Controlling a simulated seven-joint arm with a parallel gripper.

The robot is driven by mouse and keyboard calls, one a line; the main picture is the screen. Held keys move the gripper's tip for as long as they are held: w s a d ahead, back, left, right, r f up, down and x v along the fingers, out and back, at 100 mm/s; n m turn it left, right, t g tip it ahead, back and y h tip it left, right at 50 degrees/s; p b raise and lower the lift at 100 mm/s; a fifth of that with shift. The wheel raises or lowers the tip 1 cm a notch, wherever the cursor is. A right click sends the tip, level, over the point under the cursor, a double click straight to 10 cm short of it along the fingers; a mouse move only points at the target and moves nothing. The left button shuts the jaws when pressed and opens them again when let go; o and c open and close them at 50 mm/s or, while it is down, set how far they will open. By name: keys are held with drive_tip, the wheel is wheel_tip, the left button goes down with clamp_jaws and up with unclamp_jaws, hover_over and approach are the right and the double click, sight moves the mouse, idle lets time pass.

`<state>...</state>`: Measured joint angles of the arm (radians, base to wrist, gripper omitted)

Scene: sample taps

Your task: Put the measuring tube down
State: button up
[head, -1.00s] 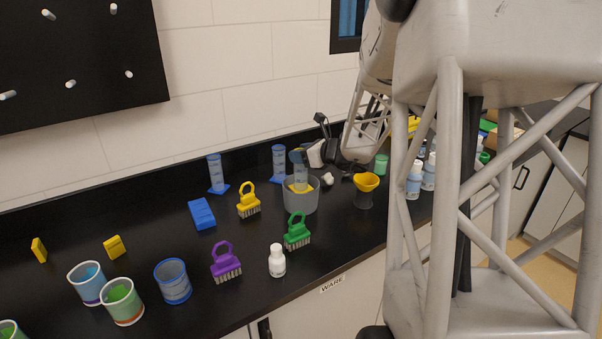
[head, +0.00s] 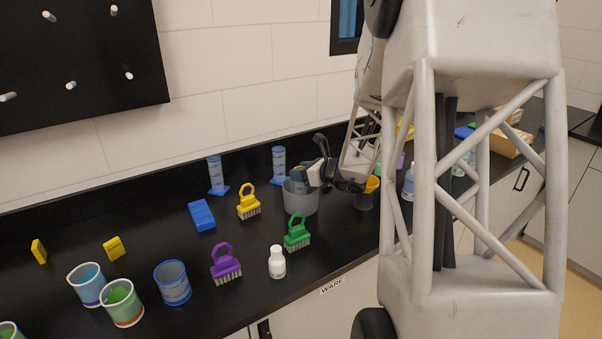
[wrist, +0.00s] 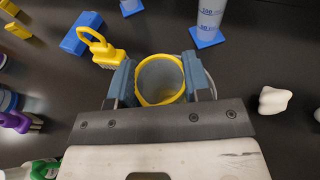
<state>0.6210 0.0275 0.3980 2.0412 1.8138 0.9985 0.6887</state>
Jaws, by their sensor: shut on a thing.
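The measuring tube (wrist: 160,82) has a yellow rim and a grey inside. In the wrist view it sits between the two blue fingers of my gripper (wrist: 162,76), which is shut on it. In the head view my gripper (head: 299,178) is low at the mouth of a grey bucket (head: 301,203). The bucket wall and my fingers hide the tube there, so I cannot tell whether its base touches the bottom.
Two blue-based tubes (head: 216,177) (head: 279,165) stand behind. A yellow brush (head: 248,205), a green brush (head: 297,235) and a white bottle (head: 277,262) stand near the bucket. A yellow funnel (head: 372,184) is to the right.

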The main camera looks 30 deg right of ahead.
drive_tip(key=shift+f, duration=0.2)
drive_tip(key=o, duration=1.1)
drive_tip(key=shift+o, duration=0.2)
drive_tip(key=shift+r, duration=0.1)
drive_tip(key=v, duration=1.2)
